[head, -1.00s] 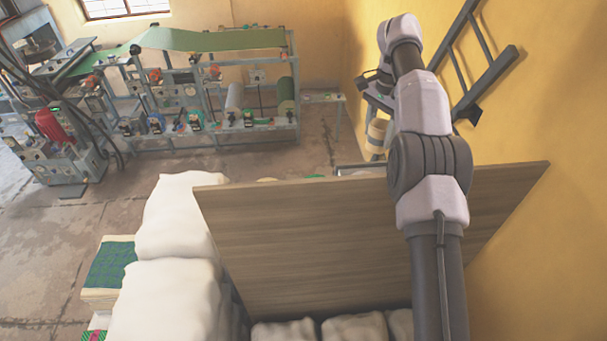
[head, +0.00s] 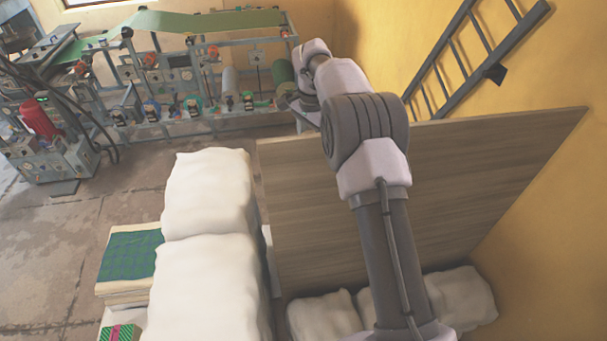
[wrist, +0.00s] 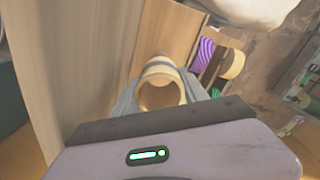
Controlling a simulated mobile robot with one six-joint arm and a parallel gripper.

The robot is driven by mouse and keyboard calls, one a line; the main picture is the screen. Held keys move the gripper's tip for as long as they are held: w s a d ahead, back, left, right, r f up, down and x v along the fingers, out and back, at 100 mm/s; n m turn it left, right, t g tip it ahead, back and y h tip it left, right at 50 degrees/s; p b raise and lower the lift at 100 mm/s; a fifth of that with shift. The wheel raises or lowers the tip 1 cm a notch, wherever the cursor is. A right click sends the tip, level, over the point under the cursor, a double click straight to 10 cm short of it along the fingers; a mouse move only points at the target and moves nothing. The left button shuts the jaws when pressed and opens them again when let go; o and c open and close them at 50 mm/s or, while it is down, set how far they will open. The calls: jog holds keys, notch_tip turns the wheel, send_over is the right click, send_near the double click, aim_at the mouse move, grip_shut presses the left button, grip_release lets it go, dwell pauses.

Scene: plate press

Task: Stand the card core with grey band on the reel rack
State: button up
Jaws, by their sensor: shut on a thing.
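In the wrist view my gripper (wrist: 160,100) is shut on a tan card core (wrist: 161,71), with a grey finger on either side of it. The core is a hollow ring seen nearly end-on, and a greyish band shows on its far side. Beyond it on the right are a purple-striped reel (wrist: 205,53) and a tan reel (wrist: 232,63) by a wooden edge; I cannot tell whether this is the reel rack. In the head view the core and my fingertips are hidden behind my own arm and a large wooden board.
The wooden board (head: 430,190) stands across the middle of the head view. White sacks (head: 208,290) lie left of it, and a ladder (head: 470,60) leans on the yellow wall. The press (head: 180,80) is at the back left, with open floor before it.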

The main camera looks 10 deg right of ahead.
jog(key=f, duration=0.5)
jog(key=f+p, duration=0.1)
jog(key=f, duration=0.3)
jog(key=shift+w+a+f, duration=0.1)
jog(key=shift+a+f, duration=0.1)
jog(key=shift+f, duration=0.15)
jog(key=shift+f+b, duration=0.15)
jog(key=shift+b, duration=0.15)
jog(key=o, duration=1.3)
jog(key=shift+o, duration=0.2)
notch_tip(320, 180, up, 12)
jog(key=shift+r, duration=0.25)
